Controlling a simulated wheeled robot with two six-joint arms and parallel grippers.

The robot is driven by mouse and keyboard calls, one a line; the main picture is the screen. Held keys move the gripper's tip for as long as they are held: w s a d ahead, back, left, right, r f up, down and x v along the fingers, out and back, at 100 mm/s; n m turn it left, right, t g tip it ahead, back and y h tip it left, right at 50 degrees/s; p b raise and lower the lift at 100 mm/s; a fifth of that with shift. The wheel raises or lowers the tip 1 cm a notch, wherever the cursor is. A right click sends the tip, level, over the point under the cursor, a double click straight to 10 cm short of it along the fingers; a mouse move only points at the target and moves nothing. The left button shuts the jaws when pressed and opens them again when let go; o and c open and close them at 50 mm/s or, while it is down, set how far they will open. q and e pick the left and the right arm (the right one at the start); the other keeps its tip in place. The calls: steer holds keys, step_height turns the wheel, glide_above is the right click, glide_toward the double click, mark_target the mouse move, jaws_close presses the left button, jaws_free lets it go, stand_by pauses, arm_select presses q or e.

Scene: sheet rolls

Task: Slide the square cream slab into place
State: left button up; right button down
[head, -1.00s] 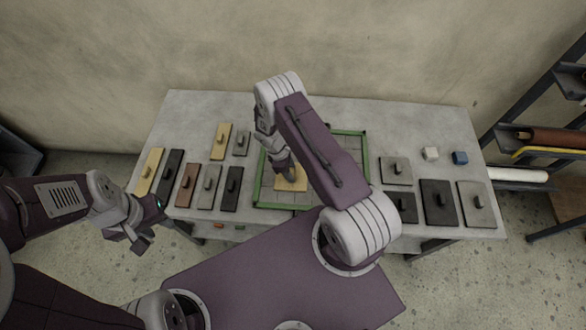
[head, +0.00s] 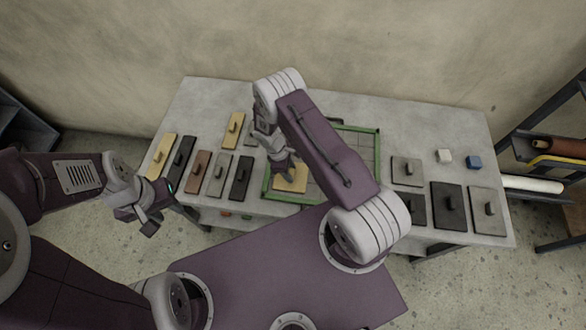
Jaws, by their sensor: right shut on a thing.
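The square cream slab (head: 291,184) lies inside the green frame (head: 266,184), near its front left corner. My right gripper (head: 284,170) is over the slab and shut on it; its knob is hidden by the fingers. My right arm covers much of the frame's middle, so I cannot tell whether the slab touches the frame's sides. My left gripper (head: 150,224) hangs empty off the table's front left edge, its fingers apart.
Several long slabs with knobs, cream, black, brown and grey, such as the brown one (head: 198,171), lie left of the frame. Grey and black slabs (head: 448,206) lie right, with a white cube (head: 444,156) and a blue cube (head: 474,162) behind. A rack with rolls (head: 535,184) stands at far right.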

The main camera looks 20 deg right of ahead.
steer(key=shift+s+a, duration=0.25)
steer(key=shift+a, duration=1)
steer(key=c, duration=1.1)
jaws_free()
steer(key=o, duration=0.4)
steer(key=shift+a, duration=0.15)
steer(key=shift+r, duration=0.1)
